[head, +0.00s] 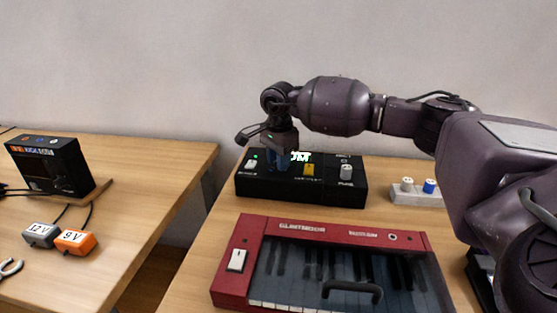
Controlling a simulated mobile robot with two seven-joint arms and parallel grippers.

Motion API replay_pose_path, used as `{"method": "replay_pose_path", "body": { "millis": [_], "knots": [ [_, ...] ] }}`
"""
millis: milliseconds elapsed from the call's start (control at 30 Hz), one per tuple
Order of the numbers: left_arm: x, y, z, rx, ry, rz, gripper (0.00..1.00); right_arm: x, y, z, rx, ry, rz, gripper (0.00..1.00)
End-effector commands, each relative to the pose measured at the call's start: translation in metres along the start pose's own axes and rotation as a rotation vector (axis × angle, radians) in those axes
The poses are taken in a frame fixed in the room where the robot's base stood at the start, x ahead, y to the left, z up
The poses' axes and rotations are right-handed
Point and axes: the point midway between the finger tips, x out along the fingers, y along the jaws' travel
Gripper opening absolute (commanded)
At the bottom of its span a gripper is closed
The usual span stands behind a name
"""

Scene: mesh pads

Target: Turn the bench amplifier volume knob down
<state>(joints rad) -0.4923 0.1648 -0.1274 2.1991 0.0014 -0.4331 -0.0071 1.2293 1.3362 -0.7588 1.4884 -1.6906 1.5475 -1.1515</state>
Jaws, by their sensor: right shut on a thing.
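A low black box (257,189) with small labels, the likely bench amplifier, sits at the back of the right table. Its top carries a white switch with a green light at the left, a yellow control (309,170) in the middle and a grey knob (346,172) at the right. My right gripper (281,165) points down over the left-middle of the box. It is shut on a dark blue knob there, mostly hidden by the fingers. My left gripper is out of view.
A red keyboard (231,283) with a clear cover and dark handle lies in front of the box. A pale block (414,198) with white and blue knobs stands right. The left table holds a black device (48,165), a grey 12V block (41,235) and an orange 9V block (76,242).

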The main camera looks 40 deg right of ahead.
Motion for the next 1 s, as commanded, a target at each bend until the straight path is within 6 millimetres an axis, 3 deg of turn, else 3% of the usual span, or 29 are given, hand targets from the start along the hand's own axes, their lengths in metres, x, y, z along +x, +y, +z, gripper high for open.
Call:
{"method": "replay_pose_path", "body": {
  "millis": [400, 433, 567, 867, 1000],
  "knots": [
    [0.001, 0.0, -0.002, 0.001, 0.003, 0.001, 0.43, 0.0, 0.0, 0.0, -0.005, 0.0, 0.0, 0.05],
    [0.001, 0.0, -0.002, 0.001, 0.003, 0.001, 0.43, 0.0, 0.0, 0.0, -0.005, 0.0, 0.0, 0.34],
    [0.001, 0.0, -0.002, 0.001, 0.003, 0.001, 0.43, 0.0, 0.0, 0.0, -0.005, 0.0, 0.0, 0.54],
    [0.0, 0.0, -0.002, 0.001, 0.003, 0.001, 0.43, -0.001, 0.0, 0.0, -0.004, 0.0, 0.0, 0.54],
    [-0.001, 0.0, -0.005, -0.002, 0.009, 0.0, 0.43, -0.013, 0.0, 0.0, -0.004, -0.001, -0.004, 0.54]
  ]
}}
